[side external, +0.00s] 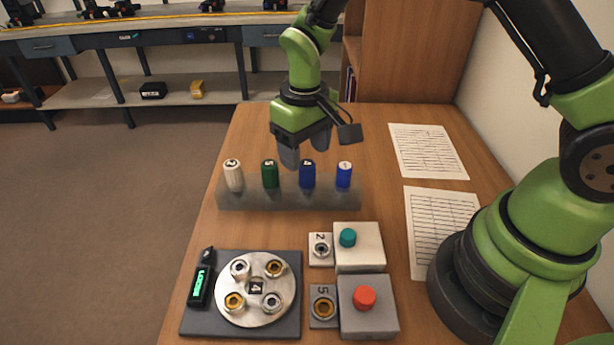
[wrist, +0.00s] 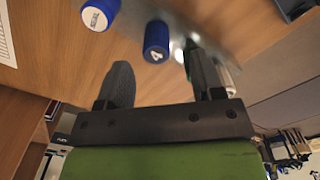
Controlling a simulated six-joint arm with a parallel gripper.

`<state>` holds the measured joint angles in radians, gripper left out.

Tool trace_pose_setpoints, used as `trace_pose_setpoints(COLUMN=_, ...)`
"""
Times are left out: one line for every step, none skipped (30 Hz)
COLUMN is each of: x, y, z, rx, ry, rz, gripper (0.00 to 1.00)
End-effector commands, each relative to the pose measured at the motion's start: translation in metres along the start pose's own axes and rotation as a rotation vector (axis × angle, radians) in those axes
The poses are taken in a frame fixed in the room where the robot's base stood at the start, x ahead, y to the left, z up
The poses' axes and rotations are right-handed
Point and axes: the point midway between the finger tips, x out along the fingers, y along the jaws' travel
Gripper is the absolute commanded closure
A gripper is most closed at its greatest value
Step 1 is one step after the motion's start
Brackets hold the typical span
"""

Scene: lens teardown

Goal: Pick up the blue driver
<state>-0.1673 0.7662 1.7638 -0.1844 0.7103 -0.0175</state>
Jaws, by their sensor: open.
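Two blue drivers stand in a grey rack (side external: 290,198) on the table. One blue driver marked 4 (side external: 307,174) is third from the left; the other blue driver (side external: 344,176), with a white-labelled top, is at the right end. My gripper (side external: 304,150) is open and empty, pointing down close above and behind the rack. In the wrist view, the driver marked 4 (wrist: 156,42) appears between my two fingers, just past their tips. The white-labelled blue driver (wrist: 100,14) is outside the left finger, cut by the frame edge.
A green driver (side external: 270,174) and a white driver (side external: 233,176) fill the rack's left part. In front are a round disc (side external: 256,312) on a dark base, a teal button box (side external: 358,258) and a red button box (side external: 367,318). Paper sheets (side external: 428,152) lie at right.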

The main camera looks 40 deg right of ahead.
Motion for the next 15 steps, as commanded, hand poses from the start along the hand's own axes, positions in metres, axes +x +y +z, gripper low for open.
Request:
trace_pose_setpoints(x=0.003, y=0.0, z=0.001, rx=0.001, ry=-0.002, rz=0.0, gripper=0.39)
trace_pose_setpoints(x=0.006, y=0.001, z=0.001, rx=0.001, ry=-0.002, rz=0.0, gripper=0.39)
trace_pose_setpoints(x=0.01, y=0.001, z=0.001, rx=0.002, ry=-0.003, rz=0.0, gripper=0.39)
trace_pose_setpoints(x=0.014, y=0.002, z=0.001, rx=0.002, ry=-0.004, rz=0.0, gripper=0.39)
trace_pose_setpoints(x=0.019, y=0.002, z=0.002, rx=0.002, ry=-0.005, rz=0.0, gripper=0.39)
trace_pose_setpoints(x=0.025, y=0.003, z=0.002, rx=0.002, ry=-0.006, rz=0.001, gripper=0.39)
trace_pose_setpoints(x=0.031, y=0.004, z=0.002, rx=0.003, ry=-0.006, rz=0.001, gripper=0.39)
trace_pose_setpoints(x=0.035, y=0.004, z=0.002, rx=0.003, ry=-0.006, rz=0.0, gripper=0.39)
trace_pose_setpoints(x=0.041, y=0.004, z=0.002, rx=0.003, ry=-0.006, rz=0.0, gripper=0.39)
trace_pose_setpoints(x=0.045, y=0.004, z=0.002, rx=0.003, ry=-0.004, rz=0.0, gripper=0.39)
trace_pose_setpoints(x=0.048, y=0.004, z=0.002, rx=0.003, ry=-0.004, rz=-0.001, gripper=0.39)
trace_pose_setpoints(x=0.051, y=0.004, z=0.002, rx=0.002, ry=-0.003, rz=-0.001, gripper=0.39)
trace_pose_setpoints(x=0.053, y=0.004, z=0.002, rx=0.002, ry=-0.001, rz=-0.001, gripper=0.39)
trace_pose_setpoints(x=0.054, y=0.004, z=0.001, rx=0.002, ry=-0.001, rz=-0.001, gripper=0.39)
trace_pose_setpoints(x=0.054, y=0.004, z=0.001, rx=0.002, ry=0.0, rz=-0.001, gripper=0.39)
